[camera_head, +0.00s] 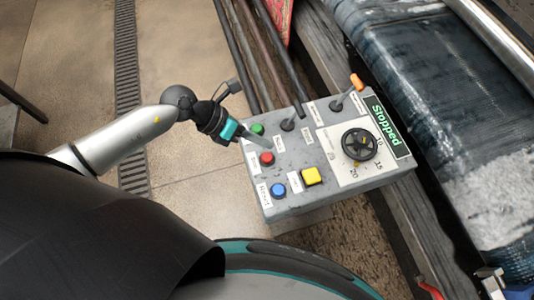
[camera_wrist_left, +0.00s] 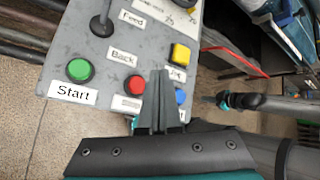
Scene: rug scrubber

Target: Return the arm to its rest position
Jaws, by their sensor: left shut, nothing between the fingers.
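The grey control box (camera_head: 285,205) stands in the middle of the head view. My left gripper (camera_head: 262,141) is shut and empty, with its fingertips over the box's left side near the green button (camera_head: 257,129) and the red button (camera_head: 267,158). Whether it touches the box I cannot tell. In the left wrist view its closed fingers (camera_wrist_left: 159,100) partly cover the labels and stand between the red button (camera_wrist_left: 134,84) and the blue button (camera_wrist_left: 180,96). My right gripper (camera_head: 490,274) shows small at the lower right edge; its opening is unclear.
The box carries a yellow button (camera_head: 312,176), a black dial (camera_head: 359,144), an orange-tipped lever (camera_head: 357,82) and a display (camera_head: 385,122) reading "Stopped". A wet dark rug (camera_head: 405,95) lies on the machine at right. Tiled floor (camera_head: 70,60) at left is clear around my arm.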

